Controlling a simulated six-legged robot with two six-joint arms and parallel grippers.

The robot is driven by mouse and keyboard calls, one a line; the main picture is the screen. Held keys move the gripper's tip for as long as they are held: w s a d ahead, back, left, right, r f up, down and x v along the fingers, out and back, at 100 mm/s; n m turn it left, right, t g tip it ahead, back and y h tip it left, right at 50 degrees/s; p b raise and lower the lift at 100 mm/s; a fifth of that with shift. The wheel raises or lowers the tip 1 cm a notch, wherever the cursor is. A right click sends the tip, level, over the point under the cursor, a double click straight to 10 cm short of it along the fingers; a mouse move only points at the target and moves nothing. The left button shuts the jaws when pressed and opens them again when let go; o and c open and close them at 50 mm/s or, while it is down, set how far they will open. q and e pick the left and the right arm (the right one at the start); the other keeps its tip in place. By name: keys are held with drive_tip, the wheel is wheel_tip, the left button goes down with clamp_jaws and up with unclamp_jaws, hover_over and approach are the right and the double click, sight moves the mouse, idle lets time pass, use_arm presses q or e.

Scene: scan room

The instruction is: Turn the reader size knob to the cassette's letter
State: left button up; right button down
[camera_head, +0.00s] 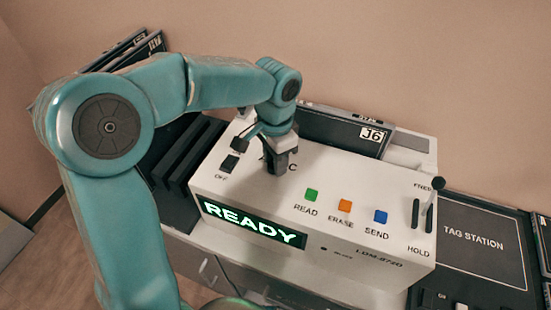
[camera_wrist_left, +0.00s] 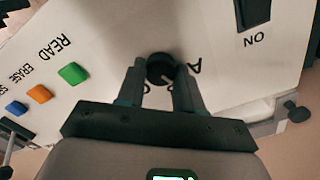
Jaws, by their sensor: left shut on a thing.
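The white reader (camera_head: 340,225) shows READY on its lit display (camera_head: 252,222). Its round black size knob (camera_wrist_left: 160,70) is between the fingers of my left gripper (camera_wrist_left: 161,78) in the wrist view, and the fingers are shut on it. In the head view my left gripper (camera_head: 278,164) points down at the reader's top and hides the knob. A letter C shows right of the gripper there; an A shows beside the knob in the wrist view. The pointer direction is unclear. A black cassette (camera_head: 325,132) labelled J6 stands at the reader's back. My right gripper is out of view.
Green READ (camera_head: 311,195), orange ERASE (camera_head: 345,206) and blue SEND (camera_head: 380,217) buttons sit right of the knob. An ON/OFF switch (camera_head: 229,163) is on the left. A FREE/HOLD lever (camera_head: 432,205) stands at right, beside the tag station (camera_head: 473,240). Black racks stand left.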

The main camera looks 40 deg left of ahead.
use_arm(q)
drive_tip(key=n, duration=0.6)
drive_tip(key=shift+w+a+r+n, duration=0.1)
drive_tip(key=shift+r+n, duration=0.05)
drive_tip(key=shift+n, duration=0.15)
idle(0.3)
drive_tip(key=o, duration=1)
drive_tip(key=shift+b, duration=0.3)
drive_tip(key=shift+o, duration=0.2)
wheel_tip(320, 180, up, 16)
drive_tip(key=p, duration=0.2)
drive_tip(key=shift+r, duration=0.15)
